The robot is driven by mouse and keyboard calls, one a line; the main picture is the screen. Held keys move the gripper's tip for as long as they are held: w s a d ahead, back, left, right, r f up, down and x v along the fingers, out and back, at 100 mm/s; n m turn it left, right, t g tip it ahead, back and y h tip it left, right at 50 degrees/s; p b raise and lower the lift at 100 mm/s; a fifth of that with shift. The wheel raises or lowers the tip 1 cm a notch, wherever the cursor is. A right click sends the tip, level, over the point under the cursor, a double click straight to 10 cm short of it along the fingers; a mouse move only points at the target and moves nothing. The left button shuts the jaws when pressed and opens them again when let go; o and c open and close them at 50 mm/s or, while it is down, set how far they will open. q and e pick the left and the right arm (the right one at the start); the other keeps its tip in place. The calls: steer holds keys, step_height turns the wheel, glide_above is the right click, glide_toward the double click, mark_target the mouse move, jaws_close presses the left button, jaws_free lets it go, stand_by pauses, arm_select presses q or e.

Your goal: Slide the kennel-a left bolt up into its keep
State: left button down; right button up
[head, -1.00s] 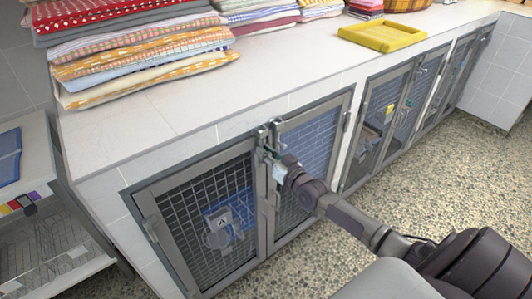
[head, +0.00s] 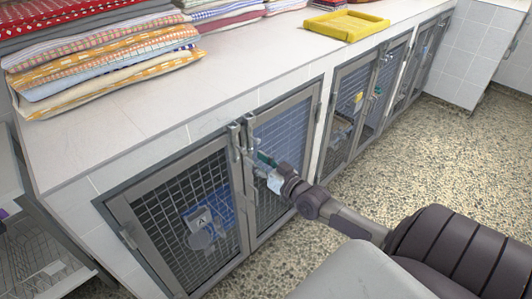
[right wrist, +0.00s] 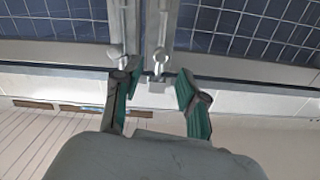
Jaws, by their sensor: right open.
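The nearest kennel has two mesh doors, left (head: 190,215) and right (head: 292,150), in grey frames. Two upright metal bolts stand side by side where the doors meet at the top, the left one (head: 234,140) and the right one (head: 248,132). In the right wrist view two bolt rods with round knobs appear, one at left (right wrist: 122,60) and one at right (right wrist: 160,57). My right gripper (head: 263,164), with green finger pads, is just right of and below the bolts. It is open (right wrist: 156,84), holding nothing, its fingertips near the knobs. My left gripper is not in view.
Folded towels (head: 110,60) are stacked on the white counter (head: 210,90) above. A yellow tray (head: 347,25) lies farther back. More kennel doors (head: 350,105) continue to the right. The speckled floor in front looks clear. A rack (head: 45,250) stands at left.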

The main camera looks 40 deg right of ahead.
steer(key=s, duration=0.4)
steer(key=shift+d, duration=0.2)
stand_by(0.3)
steer(key=s+f+g+h, duration=0.1)
steer(key=s+f+g, duration=0.25)
steer(key=f, duration=0.75)
steer(key=s+a+f+g, duration=0.15)
steer(key=s+f, duration=0.35)
steer(key=f, duration=0.5)
steer(key=s+f+g+h, duration=0.1)
steer(key=s+f+g, duration=0.3)
steer(key=f, duration=0.7)
steer(key=s+a+f+n+g, duration=0.1)
steer(key=s+a+f, duration=0.3)
steer(key=s, duration=0.5)
steer(key=s+a+f+n+g, duration=0.1)
steer(key=s+a+f+g, duration=0.3)
steer(key=s+f, duration=0.3)
steer(key=s+a+f+n+g, duration=0.1)
steer(key=s+a+f+g, duration=0.2)
steer(key=s, duration=1)
step_height(320, 180, down, 4)
steer(key=a, duration=0.2)
steer(key=shift+a+r+n+y+p, duration=0.2)
steer(key=shift+a+n+y+p, duration=0.1)
steer(key=shift+n+y+p, duration=0.1)
